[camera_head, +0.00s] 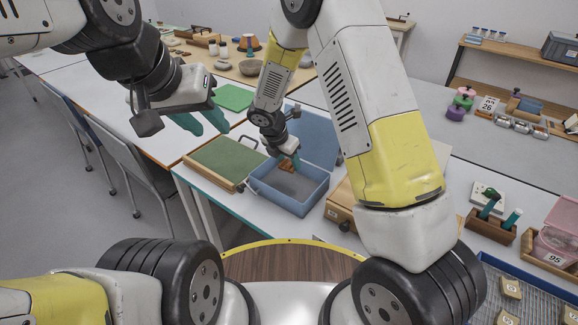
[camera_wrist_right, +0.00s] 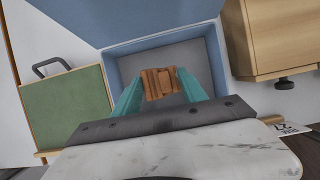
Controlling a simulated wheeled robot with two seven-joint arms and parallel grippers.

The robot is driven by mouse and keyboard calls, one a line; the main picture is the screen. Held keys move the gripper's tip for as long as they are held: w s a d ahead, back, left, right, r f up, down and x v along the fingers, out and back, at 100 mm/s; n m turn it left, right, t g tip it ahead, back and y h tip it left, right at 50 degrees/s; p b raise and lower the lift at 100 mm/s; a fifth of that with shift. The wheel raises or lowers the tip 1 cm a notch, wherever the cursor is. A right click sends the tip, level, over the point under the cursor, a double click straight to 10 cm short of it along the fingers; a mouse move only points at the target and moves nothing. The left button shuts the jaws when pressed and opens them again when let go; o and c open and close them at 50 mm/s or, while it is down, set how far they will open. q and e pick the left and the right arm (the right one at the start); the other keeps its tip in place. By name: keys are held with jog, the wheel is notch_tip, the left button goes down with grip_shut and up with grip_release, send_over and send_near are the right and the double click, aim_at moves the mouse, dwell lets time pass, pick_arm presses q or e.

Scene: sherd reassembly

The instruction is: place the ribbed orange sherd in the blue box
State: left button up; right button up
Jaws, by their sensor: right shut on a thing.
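The ribbed orange sherd (camera_wrist_right: 160,83) is held between the teal fingertips of my right gripper (camera_wrist_right: 158,88), over the open blue box. In the head view the right gripper (camera_head: 290,161) points down into the box, and the sherd (camera_head: 282,166) shows only as a small brown-orange patch beside its fingers. The blue box (camera_head: 318,197) has a grey floor and its lid stands open at the back; it also shows in the right wrist view (camera_wrist_right: 205,36). My left gripper (camera_head: 205,122) is empty, its teal fingers apart, above the tables to the left.
A green board with a wooden frame (camera_head: 225,163) lies left of the box, with another green mat (camera_head: 233,97) behind it. A wooden case (camera_head: 341,208) stands close to the box's right side. Further right are a wooden tool holder (camera_head: 492,225) and a pink container (camera_head: 560,240).

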aim_at(291, 185)
notch_tip(291, 185, down, 8)
jog(key=shift+d+f, duration=0.1)
jog(key=shift+f, duration=0.15)
jog(key=o, duration=1.4)
jog(key=shift+f, duration=0.1)
